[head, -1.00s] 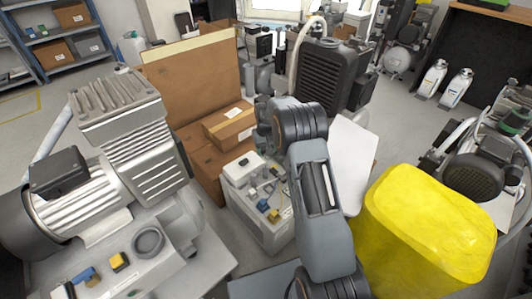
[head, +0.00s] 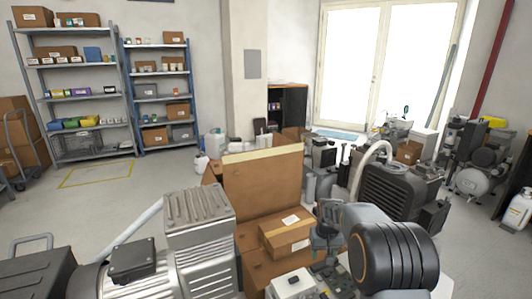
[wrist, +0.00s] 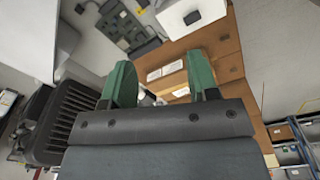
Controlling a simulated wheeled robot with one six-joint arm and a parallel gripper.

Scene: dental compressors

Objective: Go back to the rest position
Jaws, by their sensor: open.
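My gripper (wrist: 160,82) shows in the wrist view as two green fingers, spread apart with nothing between them. Cardboard boxes (wrist: 215,40) lie in view beyond the fingers. In the head view my arm rises at the lower right, in front of the boxes and machines. The fingertips cannot be made out clearly there.
A grey compressor (head: 200,225) stands at the lower left, close to stacked cardboard boxes (head: 287,235). A black ribbed machine (head: 390,190) stands at the right. Blue shelves (head: 160,95) line the back wall. Open floor (head: 110,205) lies at the left.

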